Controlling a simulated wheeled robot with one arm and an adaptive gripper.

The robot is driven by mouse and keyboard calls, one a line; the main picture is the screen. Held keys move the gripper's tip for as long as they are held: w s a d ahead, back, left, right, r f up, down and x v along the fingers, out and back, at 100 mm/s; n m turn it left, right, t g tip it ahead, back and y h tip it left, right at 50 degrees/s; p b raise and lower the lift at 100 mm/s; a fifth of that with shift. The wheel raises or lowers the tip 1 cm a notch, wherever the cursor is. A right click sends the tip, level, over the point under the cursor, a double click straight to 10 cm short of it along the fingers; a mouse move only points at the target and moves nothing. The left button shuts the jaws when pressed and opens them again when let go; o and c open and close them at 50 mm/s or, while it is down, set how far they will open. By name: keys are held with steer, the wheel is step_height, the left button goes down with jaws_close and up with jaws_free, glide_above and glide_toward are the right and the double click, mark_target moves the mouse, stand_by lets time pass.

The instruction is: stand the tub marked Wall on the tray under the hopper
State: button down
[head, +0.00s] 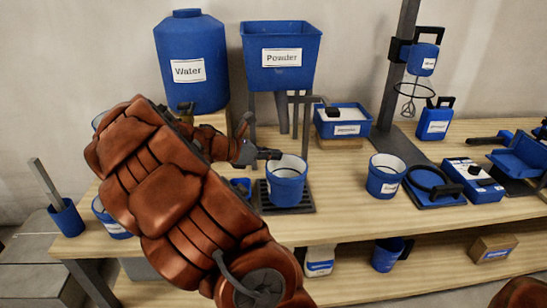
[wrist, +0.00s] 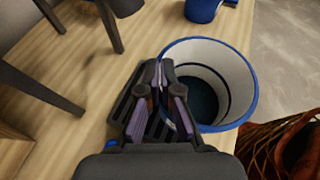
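A blue tub (head: 286,190) with a pale inside stands upright on the dark slatted tray (head: 300,211) below the hopper marked Powder (head: 281,80). Its label is too small to read surely. In the wrist view the tub (wrist: 232,75) shows from above, with a dark bottom, and the tray (wrist: 128,103) lies beside it. My gripper (head: 262,140) is just left of the tub's rim in the head view. In the wrist view the gripper (wrist: 160,68) is over the tray, beside the tub wall, with a narrow gap between its pads and nothing clearly held.
A Water tank (head: 191,65) stands behind my arm. Another labelled blue tub (head: 386,177) stands right of the tray, near a shallow blue tray with a dark ring (head: 433,185). A blue bin (head: 343,122) is behind. The hopper's legs stand close to the gripper. Bare bench lies between the tubs.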

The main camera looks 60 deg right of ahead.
steer(key=w+d+f+b, duration=0.1)
steer(key=w+d+f, duration=0.2)
steer(key=d+f, duration=0.1)
steer(key=shift+d+b, duration=0.35)
steer(key=shift+d, duration=0.05)
steer(key=c, duration=1.3)
jaws_free()
steer(key=p+v, duration=0.2)
steer(key=v, duration=1)
steer(key=shift+s, duration=0.1)
